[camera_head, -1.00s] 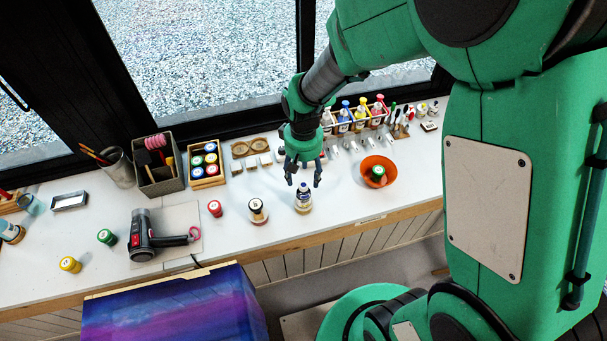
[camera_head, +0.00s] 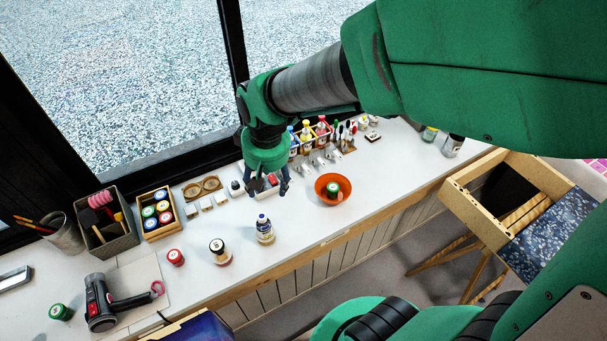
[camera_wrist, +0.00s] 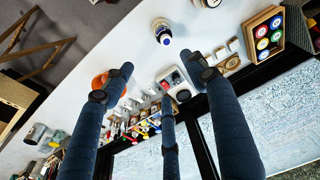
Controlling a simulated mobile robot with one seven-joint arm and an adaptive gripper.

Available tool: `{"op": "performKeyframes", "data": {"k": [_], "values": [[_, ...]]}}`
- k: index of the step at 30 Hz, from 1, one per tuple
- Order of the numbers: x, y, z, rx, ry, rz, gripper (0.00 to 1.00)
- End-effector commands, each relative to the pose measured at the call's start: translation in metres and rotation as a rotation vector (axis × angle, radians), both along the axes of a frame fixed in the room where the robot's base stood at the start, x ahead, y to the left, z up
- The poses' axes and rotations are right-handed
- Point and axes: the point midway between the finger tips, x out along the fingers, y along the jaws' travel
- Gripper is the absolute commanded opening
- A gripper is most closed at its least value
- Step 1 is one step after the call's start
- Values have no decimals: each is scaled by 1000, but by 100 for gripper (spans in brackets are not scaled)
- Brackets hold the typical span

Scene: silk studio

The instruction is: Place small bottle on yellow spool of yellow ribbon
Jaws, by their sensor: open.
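A small bottle (camera_head: 264,231) with a blue cap stands upright on the white table. It also shows in the wrist view (camera_wrist: 161,30), at the top middle beyond the fingertips. My gripper (camera_head: 267,190) is open and empty, above the table and behind the bottle, apart from it. In the wrist view the spread fingers of my gripper (camera_wrist: 160,70) have nothing between them. No yellow spool of yellow ribbon can be made out in the current views; the head view cuts off the table's left part.
A white-topped jar (camera_head: 220,253) and a red spool (camera_head: 175,257) stand left of the bottle. An orange bowl (camera_head: 322,194) holding a green item is to its right. A hair dryer (camera_head: 100,303), a green spool (camera_head: 61,312) and a paint-jar box (camera_head: 142,219) are further left.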

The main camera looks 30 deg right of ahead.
Motion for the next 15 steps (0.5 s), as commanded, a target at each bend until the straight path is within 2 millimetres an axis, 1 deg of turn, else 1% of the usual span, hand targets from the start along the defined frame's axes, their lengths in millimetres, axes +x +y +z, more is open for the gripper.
{"op": "performKeyframes", "data": {"k": [1,6,12,15], "values": [[-8,-3,18,2,-30,-8,57],[-40,-11,65,8,-104,-31,57],[-83,-20,110,14,-192,-59,57],[-105,-23,126,17,-234,-71,57]]}}
